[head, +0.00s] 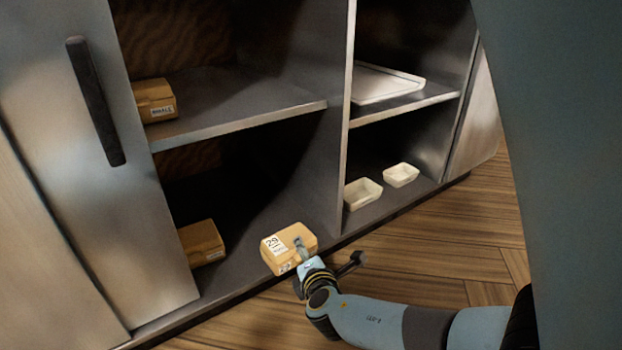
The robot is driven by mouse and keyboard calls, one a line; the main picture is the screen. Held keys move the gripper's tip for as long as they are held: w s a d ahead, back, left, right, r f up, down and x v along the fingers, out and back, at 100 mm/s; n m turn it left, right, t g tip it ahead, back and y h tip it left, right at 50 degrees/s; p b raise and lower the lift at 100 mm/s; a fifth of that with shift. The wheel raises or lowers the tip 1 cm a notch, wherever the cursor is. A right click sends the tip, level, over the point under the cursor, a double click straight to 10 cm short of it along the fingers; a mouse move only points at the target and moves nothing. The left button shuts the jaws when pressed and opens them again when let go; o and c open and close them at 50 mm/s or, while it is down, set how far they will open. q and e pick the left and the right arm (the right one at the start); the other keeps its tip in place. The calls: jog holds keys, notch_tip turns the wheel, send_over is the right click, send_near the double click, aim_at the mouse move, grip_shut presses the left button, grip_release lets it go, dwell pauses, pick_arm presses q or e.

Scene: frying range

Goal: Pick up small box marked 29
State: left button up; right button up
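The small cardboard box marked 29 (277,245) is at the front edge of the cabinet's bottom level, left of the upright divider. Its white label shows on the top, and another marking shows on its near side. My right gripper (304,252) is at the box's right near side, with one grey finger lying against the box. Where the other finger is, and whether it grips the box, I cannot tell. My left gripper is not in view.
A labelled box (156,100) is on the shelf above. Right of the divider are two cream containers (362,193) (401,175) and a tray (384,82). The wooden floor (450,235) in front is clear.

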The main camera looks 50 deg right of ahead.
jog(key=v, duration=1.1)
jog(key=shift+s, duration=0.25)
jog(key=shift+a, duration=0.1)
